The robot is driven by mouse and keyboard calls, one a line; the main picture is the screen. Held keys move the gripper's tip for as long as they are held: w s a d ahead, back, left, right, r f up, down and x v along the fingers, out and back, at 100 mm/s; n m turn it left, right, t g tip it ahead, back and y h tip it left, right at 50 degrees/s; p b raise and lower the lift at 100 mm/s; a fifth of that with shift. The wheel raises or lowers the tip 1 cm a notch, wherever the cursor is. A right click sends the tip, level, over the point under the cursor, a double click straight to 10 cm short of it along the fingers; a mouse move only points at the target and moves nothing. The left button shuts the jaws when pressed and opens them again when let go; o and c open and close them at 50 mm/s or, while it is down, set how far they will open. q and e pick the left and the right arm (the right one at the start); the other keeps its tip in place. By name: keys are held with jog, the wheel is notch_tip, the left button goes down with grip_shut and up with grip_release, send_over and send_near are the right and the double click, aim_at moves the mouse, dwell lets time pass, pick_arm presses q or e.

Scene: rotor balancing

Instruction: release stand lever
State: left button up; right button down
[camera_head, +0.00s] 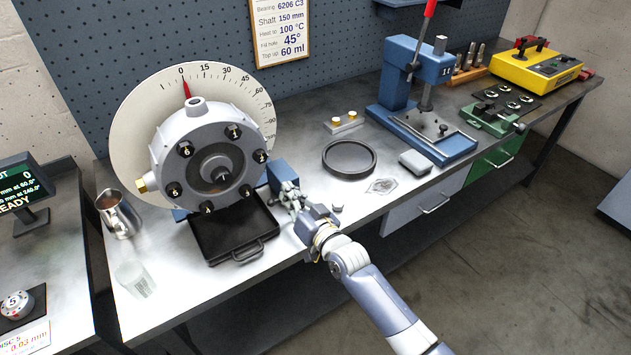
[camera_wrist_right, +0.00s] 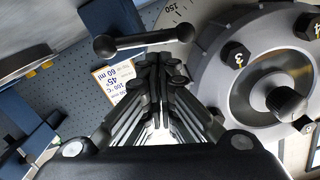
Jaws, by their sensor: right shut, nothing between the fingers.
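The grey round rotor housing (camera_head: 208,158) with numbered bolts stands before a white dial disc (camera_head: 130,110). Its blue stand (camera_head: 282,172) shows at its lower right. In the right wrist view, a dark lever bar with a ball at each end (camera_wrist_right: 146,40) lies just beyond the fingertips, with the housing (camera_wrist_right: 250,60) to its right. My right gripper (camera_head: 288,192) is at the blue stand block; in the wrist view its fingers (camera_wrist_right: 160,62) are shut and empty. Whether the tips touch the lever I cannot tell. In the head view the lever is too small to make out. My left gripper is out of view.
A black tray (camera_head: 236,255) sits below the housing.

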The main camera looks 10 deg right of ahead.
jog(key=shift+s+a+f, duration=0.1)
jog(key=shift+a+f, duration=0.1)
jog(key=shift+a, duration=0.05)
dwell(0.3)
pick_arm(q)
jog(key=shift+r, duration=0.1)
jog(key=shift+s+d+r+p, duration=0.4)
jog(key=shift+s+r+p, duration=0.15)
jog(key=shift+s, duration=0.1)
pick_arm(e)
jog(key=s+d+r, duration=0.4)
jog(key=s, duration=0.5)
jog(key=shift+s+d+r, duration=0.15)
jog(key=shift+s+d, duration=0.25)
